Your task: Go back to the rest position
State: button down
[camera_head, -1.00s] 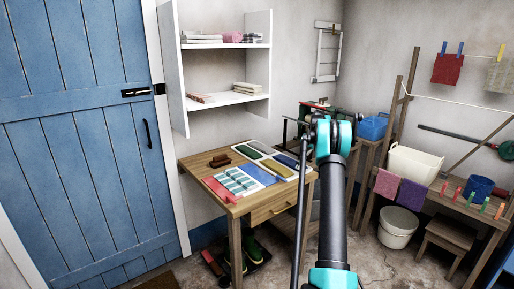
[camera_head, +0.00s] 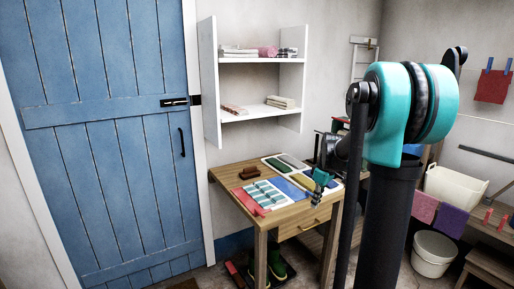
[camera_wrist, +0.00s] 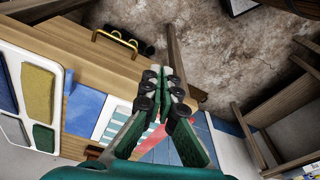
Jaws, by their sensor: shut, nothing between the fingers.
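My gripper (camera_wrist: 166,82) is in the wrist view, its two green fingers with dark pads brought together and nothing held between them. It is above the front part of the wooden table (camera_wrist: 110,60), with the floor beyond. In the head view, my raised arm, with a large teal joint, fills the right middle. No marker of the rest position shows.
The wooden table (camera_head: 293,217) bears a teal-striped cloth (camera_head: 263,194) and a brown block (camera_head: 249,173). A white shelf (camera_head: 254,112) hangs above, beside the blue door (camera_head: 95,150). At right stand a cream tub (camera_head: 452,188) and white bucket (camera_head: 432,252).

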jog(key=s+a+f+m+t, duration=0.1)
jog(key=s+f+m, duration=0.2)
jog(key=s, duration=0.5)
jog(key=s+a+f+m+t+h, duration=0.1)
jog(key=s+f+m, duration=0.2)
jog(key=s, duration=0.5)
jog(key=s+a+f+m+t, duration=0.1)
jog(key=s+f+m, duration=0.2)
jog(key=s, duration=0.5)
jog(key=shift+s+a+f, duration=0.15)
jog(key=shift+s+a, duration=0.05)
jog(key=shift+s, duration=0.1)
